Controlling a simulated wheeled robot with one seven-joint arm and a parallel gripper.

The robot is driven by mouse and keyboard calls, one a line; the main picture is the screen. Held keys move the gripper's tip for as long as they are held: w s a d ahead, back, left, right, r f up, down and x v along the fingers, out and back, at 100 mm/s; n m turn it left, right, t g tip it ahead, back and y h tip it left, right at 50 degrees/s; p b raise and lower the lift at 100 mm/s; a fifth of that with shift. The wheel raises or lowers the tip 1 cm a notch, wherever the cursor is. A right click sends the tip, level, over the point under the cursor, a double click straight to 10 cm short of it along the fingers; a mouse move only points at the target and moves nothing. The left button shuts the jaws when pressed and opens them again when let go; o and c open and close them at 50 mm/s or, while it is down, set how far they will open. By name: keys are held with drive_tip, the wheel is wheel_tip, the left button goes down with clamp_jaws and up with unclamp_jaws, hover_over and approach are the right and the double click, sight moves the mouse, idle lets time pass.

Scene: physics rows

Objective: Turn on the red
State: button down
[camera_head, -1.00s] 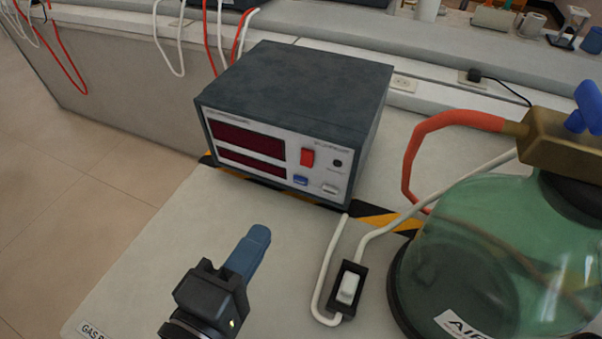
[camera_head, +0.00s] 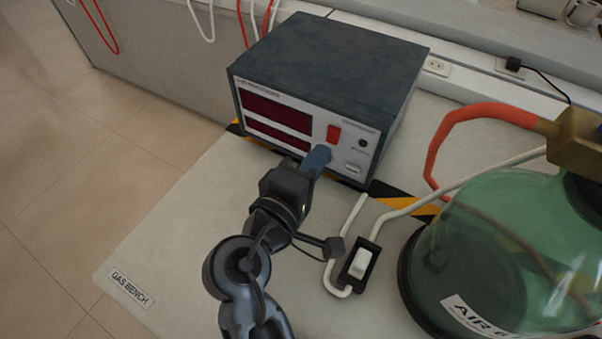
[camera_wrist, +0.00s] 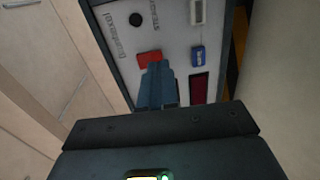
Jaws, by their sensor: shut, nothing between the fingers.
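The red switch (camera_head: 333,134) is on the front panel of a dark grey instrument box (camera_head: 330,62), right of two dark red display windows (camera_head: 277,111). In the wrist view the red switch (camera_wrist: 150,58) shows just past my fingertips, partly covered by them. My gripper (camera_head: 319,156) is shut and empty, with its blue fingers pointing at the panel just below the red switch. Whether the fingertips touch the switch I cannot tell. A blue button (camera_wrist: 198,56) sits beside the fingers in the wrist view; the fingers hide it in the head view.
A white rocker switch (camera_head: 361,263) on a cord lies on the bench (camera_head: 190,235) in front of the box. A green glass vessel (camera_head: 500,240) with an orange hose (camera_head: 440,150) stands at the right. The bench's left front is clear.

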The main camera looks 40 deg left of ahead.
drive_tip(key=shift+x, duration=1.05)
drive_tip(key=shift+f, duration=0.15)
drive_tip(key=shift+w+f+b, duration=0.1)
drive_tip(key=shift+f+b, duration=0.05)
drive_tip(key=shift+b, duration=0.4)
drive_tip(key=shift+w, duration=0.1)
drive_tip(key=shift+r, duration=0.2)
